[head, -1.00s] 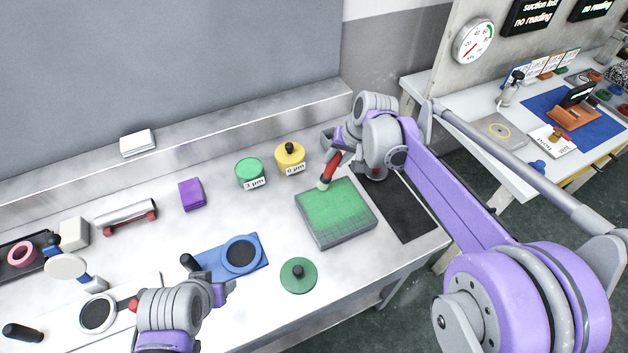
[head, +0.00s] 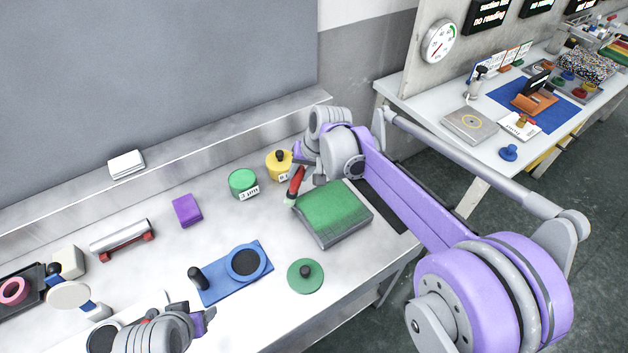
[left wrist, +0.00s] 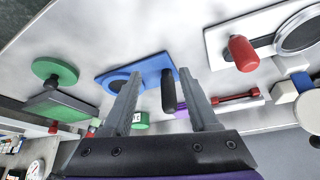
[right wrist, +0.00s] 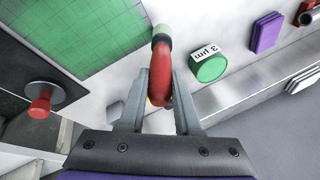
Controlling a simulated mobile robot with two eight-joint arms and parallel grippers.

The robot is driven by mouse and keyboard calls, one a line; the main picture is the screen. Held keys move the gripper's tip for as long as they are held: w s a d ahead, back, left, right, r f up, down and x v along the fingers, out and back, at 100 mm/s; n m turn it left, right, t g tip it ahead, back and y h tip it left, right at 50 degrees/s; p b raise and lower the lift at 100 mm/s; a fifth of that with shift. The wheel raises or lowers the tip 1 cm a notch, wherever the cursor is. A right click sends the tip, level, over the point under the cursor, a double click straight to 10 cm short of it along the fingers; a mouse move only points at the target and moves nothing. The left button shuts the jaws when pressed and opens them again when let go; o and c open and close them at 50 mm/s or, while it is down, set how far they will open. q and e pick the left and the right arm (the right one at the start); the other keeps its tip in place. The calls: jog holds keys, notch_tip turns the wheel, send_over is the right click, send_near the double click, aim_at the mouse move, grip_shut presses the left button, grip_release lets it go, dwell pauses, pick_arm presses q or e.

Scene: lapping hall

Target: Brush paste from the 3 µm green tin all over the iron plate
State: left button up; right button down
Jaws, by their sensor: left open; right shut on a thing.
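The iron plate (head: 335,214) lies on the bench, its grooved top green over most of the area and fading to grey toward the front edge. My right gripper (head: 303,180) is shut on the red-handled brush (head: 295,186), beyond the plate's back left side. The brush's pale green tip (right wrist: 162,36) is at the plate's left corner; I cannot tell whether it touches. The open 3 µm green tin (head: 243,184) stands behind and left of the plate. A green lid with a dark knob (head: 305,276) lies in front. My left gripper (left wrist: 160,75) is open and empty above the bench.
A yellow tin (head: 279,166) stands close to my right gripper. A blue board with a round pad and black handle (head: 212,291) lies left of the plate. A purple block (head: 187,209) and a roller on a red stand (head: 121,240) are further left.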

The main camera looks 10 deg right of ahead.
aim_at(301, 166)
notch_tip(301, 166, up, 2)
jog(key=shift+a+r, duration=0.1)
jog(key=shift+r, duration=0.1)
jog(key=shift+w+d+r+p, duration=0.15)
jog(key=shift+d+r+p, duration=0.2)
jog(key=shift+r+p, duration=0.35)
jog(key=shift+r, duration=0.25)
notch_tip(301, 166, up, 2)
jog(key=shift+a+r+p, duration=0.1)
jog(key=shift+r+p, duration=0.1)
jog(key=shift+p, duration=0.6)
jog(key=shift+r+p, duration=0.35)
jog(key=shift+r, duration=0.3)
pick_arm(q)
jog(key=r, duration=0.3)
jog(key=w+r, duration=0.1)
jog(key=r, duration=0.1)
jog(key=shift+d+r, duration=0.2)
pick_arm(e)
jog(key=shift+s+f, duration=0.1)
jog(key=shift+s, duration=0.1)
